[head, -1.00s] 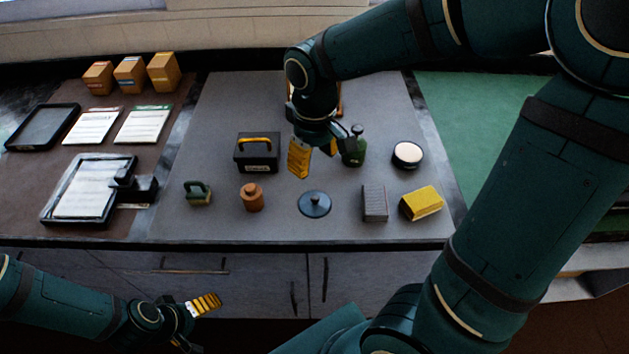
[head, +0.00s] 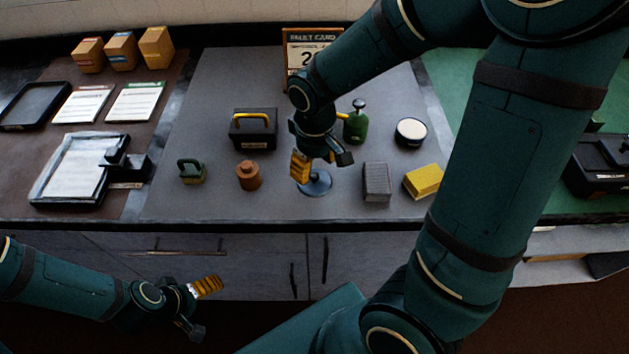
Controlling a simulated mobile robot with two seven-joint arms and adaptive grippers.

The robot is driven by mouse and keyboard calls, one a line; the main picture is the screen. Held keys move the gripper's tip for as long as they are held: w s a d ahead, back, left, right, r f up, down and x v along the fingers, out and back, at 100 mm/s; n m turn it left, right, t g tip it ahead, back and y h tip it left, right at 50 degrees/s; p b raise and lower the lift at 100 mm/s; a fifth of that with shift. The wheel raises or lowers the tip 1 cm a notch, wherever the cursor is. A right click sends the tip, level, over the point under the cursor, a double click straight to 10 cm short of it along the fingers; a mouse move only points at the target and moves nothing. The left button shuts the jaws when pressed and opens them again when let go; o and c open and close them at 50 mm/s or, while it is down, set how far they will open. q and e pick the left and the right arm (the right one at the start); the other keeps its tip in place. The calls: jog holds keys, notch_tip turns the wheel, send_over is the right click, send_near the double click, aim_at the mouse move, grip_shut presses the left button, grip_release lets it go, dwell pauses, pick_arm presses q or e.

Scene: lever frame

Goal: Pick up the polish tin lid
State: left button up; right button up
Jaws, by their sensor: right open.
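The polish tin lid (head: 317,189), a dark blue-grey disc, lies on the grey mat. My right gripper (head: 318,172) is open and points down just above the lid, with its yellow-padded finger over the lid's left side. The gripper hides the lid's upper part and its knob; I cannot tell whether they touch. A round black tin with a pale top (head: 411,131) stands to the right and farther back. My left gripper (head: 202,307) is open and empty, low in front of the bench.
Near the lid stand a brown knobbed jar (head: 248,176), a grey ridged block (head: 376,182), a yellow block (head: 423,181) and a green bottle (head: 356,124). A black box with a yellow handle (head: 254,130) is behind left. Bare mat lies in front of the lid.

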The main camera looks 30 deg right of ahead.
aim_at(315, 175)
notch_tip(315, 175, down, 4)
jog(key=shift+s+r+b, duration=0.1)
jog(key=shift+r+b, duration=0.1)
jog(key=shift+b, duration=0.25)
grip_shut()
